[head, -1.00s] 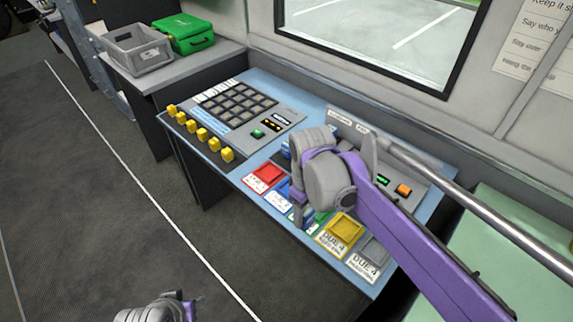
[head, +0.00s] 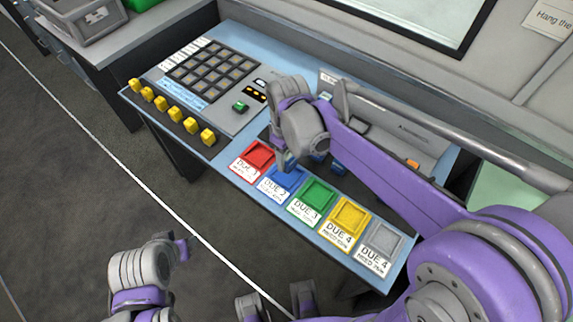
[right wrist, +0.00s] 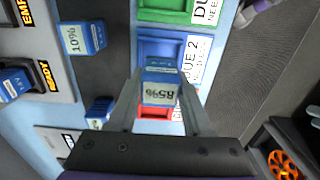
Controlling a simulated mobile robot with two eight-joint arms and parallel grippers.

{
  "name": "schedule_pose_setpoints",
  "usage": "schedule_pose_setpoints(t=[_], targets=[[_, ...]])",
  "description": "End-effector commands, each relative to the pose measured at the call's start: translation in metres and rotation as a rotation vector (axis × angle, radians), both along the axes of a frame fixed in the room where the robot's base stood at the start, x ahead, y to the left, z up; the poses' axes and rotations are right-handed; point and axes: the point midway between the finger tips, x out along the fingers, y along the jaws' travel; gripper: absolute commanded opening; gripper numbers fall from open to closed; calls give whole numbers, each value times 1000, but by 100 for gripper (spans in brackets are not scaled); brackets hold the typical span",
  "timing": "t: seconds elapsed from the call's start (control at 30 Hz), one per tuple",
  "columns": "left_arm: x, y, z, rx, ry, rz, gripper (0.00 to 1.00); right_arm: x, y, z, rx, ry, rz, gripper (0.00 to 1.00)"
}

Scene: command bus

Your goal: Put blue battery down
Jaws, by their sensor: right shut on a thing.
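My right gripper (right wrist: 160,100) is shut on a blue battery (right wrist: 161,72) with an "85%" label in the right wrist view. The held battery is over the blue DUE 2 tray (right wrist: 150,48) and the edge of the red tray (right wrist: 146,112); I cannot tell whether it touches either. In the head view the right gripper (head: 284,160) hangs between the red tray (head: 258,152) and the blue tray (head: 290,177), and hides most of the battery. My left gripper (head: 183,246) is at the lower left, off the desk, its jaws unclear.
Green (head: 319,192), yellow (head: 351,213) and grey (head: 384,237) trays continue the row along the desk's front edge. Other blue batteries, one marked "10%" (right wrist: 84,38), stand behind the trays. A button panel (head: 215,68) and yellow knobs (head: 175,115) lie to the left.

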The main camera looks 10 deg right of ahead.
Motion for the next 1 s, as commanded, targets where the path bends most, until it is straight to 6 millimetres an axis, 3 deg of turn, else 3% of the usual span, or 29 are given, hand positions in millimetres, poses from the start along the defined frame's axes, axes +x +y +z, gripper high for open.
schedule_pose_setpoints(t=[0.33, 0.77, 0.8, 0.93, 1.0], targets=[[-1, 0, -5, 0, 2, 0, 50, 0, 0, -41, 0, 0, 0, 0], [-1, 0, -8, 0, 3, 0, 50, 0, 0, -49, 0, 0, 0, 0], [-1, 0, -7, 0, 3, 0, 50, 0, 0, -48, 0, 0, 0, 55], [-1, 0, -7, 0, 3, 0, 50, 0, 0, -48, 0, 0, 0, 78], [-1, 0, -7, 0, 3, 0, 50, 0, 0, -48, 0, 0, 0, 80]])
